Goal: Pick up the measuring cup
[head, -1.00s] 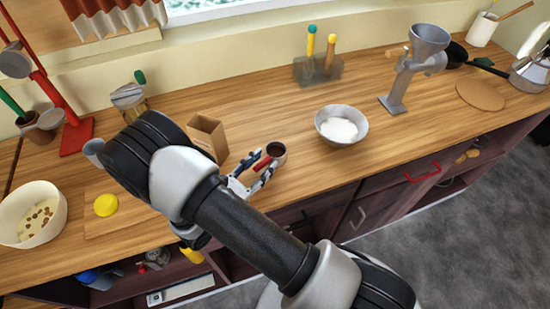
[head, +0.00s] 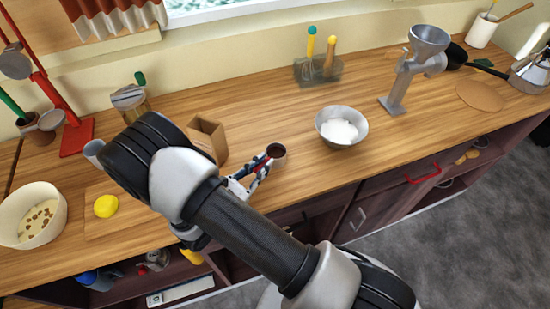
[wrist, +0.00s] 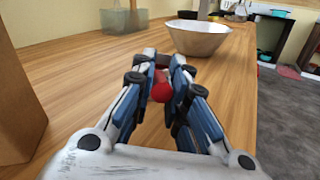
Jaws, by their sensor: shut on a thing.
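The measuring cup (head: 278,160) is a small cup with a dark inside and a red handle. In the head view it stands upright near the front of the wooden counter, left of the metal bowl. My gripper (head: 263,167) reaches it from the lower left, its fingers closed around the handle. In the wrist view the red handle (wrist: 161,88) shows between the fingers of my gripper (wrist: 163,60). The cup's body is hidden behind the fingers there. I cannot tell whether the cup is clear of the counter.
A metal bowl of white powder (head: 352,116) stands right of the cup. An open cardboard box (head: 209,140) stands to its left. A grinder (head: 401,86) is farther right. A yellow lemon (head: 106,206) and cream bowl (head: 20,238) are at left. The counter's front edge is close.

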